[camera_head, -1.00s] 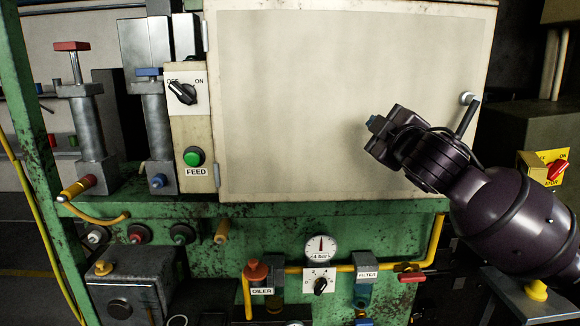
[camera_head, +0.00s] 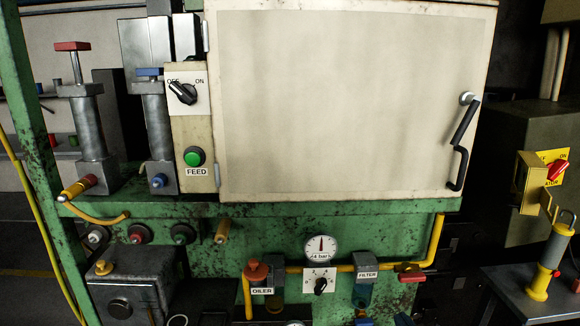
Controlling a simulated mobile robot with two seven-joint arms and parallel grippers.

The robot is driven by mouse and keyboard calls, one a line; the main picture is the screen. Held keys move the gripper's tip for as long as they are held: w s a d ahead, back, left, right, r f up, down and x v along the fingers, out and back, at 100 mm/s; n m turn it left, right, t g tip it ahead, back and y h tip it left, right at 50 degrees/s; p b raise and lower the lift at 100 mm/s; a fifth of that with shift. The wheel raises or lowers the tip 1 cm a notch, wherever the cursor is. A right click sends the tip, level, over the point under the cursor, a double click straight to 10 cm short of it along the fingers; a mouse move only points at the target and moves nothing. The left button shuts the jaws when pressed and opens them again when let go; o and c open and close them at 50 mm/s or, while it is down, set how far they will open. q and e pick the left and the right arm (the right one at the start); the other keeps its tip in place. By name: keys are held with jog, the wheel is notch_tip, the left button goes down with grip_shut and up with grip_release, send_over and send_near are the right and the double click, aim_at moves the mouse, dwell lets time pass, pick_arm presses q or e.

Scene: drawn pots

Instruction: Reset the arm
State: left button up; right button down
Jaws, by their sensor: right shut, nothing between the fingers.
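The door looks closed. My left gripper is not in view.
A green machine frame (camera_head: 290,232) carries a gauge (camera_head: 321,247), oiler (camera_head: 262,277), filter (camera_head: 365,270) and yellow pipe. A FEED panel (camera_head: 188,95) is at left. At right are a yellow switch box (camera_head: 532,178) and a grey-yellow tool (camera_head: 549,262) on a small table.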

jog(key=s+d+f+m+g+h, duration=0.1)
jog(key=s+d+f+m+g, duration=0.1)
jog(key=s+f, duration=0.7)
jog(key=s+d+f+m+g+h, duration=0.2)
jog(key=s+f, duration=0.7)
jog(key=s, duration=0.2)
jog(key=shift+s+d+m+g, duration=0.25)
jog(key=shift+d+m+g, duration=0.05)
jog(key=c, duration=1.8)
grip_release()
